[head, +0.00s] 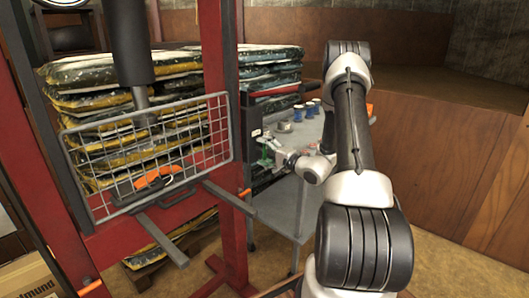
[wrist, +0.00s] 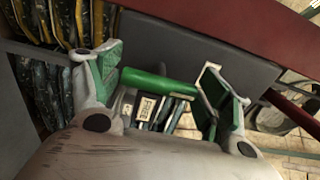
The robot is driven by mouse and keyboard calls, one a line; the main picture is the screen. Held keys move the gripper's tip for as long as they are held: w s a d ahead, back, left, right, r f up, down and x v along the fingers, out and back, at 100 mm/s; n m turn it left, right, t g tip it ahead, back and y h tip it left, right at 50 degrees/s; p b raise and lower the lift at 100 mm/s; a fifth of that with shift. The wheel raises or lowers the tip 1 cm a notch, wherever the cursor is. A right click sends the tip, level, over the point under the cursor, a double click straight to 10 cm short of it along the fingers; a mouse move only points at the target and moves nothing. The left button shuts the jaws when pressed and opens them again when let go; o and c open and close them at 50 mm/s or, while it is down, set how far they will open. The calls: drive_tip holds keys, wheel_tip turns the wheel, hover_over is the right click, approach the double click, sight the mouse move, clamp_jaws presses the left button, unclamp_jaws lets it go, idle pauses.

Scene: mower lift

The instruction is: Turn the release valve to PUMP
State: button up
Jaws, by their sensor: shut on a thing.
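The release valve shows as a green bar-shaped handle (wrist: 158,86) in the wrist view, lying crosswise between my fingertips. My gripper (wrist: 160,88) is shut on this handle, with one green-padded finger at each end of it. In the head view my gripper (head: 268,151) reaches left to the side of the red press frame, and the handle is too small there to make out clearly. A small pale label plate (wrist: 148,107) sits just below the handle in the wrist view. Its lettering is too small to read, so the valve's setting cannot be told.
The red frame's upright (head: 226,130) stands close left of my gripper. A wire mesh guard (head: 150,150) fronts the press. A grey cart (head: 285,205) with blue-banded cans (head: 310,110) stands behind my arm. Stacked bags (head: 75,75) are behind the frame.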

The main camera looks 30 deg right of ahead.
drive_tip(key=shift+a, duration=0.1)
idle(0.3)
drive_tip(key=o, duration=1)
drive_tip(key=shift+o, duration=0.2)
drive_tip(key=v, duration=1.2)
